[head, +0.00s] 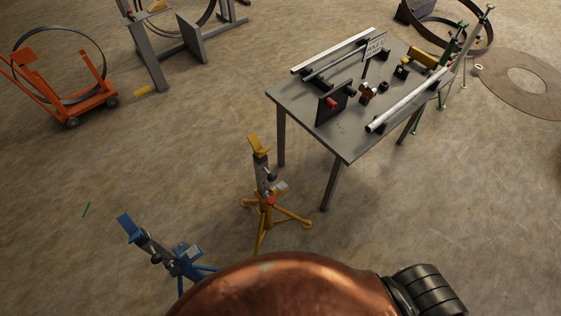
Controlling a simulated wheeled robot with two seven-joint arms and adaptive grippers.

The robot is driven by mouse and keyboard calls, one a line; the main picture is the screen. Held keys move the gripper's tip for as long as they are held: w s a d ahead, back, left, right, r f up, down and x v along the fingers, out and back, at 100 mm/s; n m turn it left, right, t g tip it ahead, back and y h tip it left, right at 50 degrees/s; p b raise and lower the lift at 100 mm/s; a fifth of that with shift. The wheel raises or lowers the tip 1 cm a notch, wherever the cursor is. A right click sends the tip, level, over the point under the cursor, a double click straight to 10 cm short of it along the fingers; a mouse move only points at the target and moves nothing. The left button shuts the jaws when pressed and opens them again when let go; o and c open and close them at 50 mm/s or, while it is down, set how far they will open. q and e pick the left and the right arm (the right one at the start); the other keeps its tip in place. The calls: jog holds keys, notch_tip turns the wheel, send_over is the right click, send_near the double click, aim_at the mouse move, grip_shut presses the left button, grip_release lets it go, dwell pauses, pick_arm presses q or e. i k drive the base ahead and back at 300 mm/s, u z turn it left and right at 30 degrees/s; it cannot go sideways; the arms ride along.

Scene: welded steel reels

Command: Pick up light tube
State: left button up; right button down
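A long pale tube (408,102) lies along the right side of the grey steel table (343,143), resting on dark supports. Its near end points to the lower left and its far end reaches toward the table's right corner. A second long light bar (331,51) lies along the table's far left edge. A thinner, darker rod (334,61) lies just beside that bar. From this view I cannot tell for sure which of the pale pieces is the light tube. Neither of my grippers is in view.
A yellow stand (266,207) and a blue stand (177,259) stand in front of the table. Small parts and a sign (374,47) are on the tabletop. An orange cart (80,103) is at left; a flat ring (530,84) lies at right.

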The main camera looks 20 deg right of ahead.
aim_at(373, 124)
jog(key=z, duration=1.75)
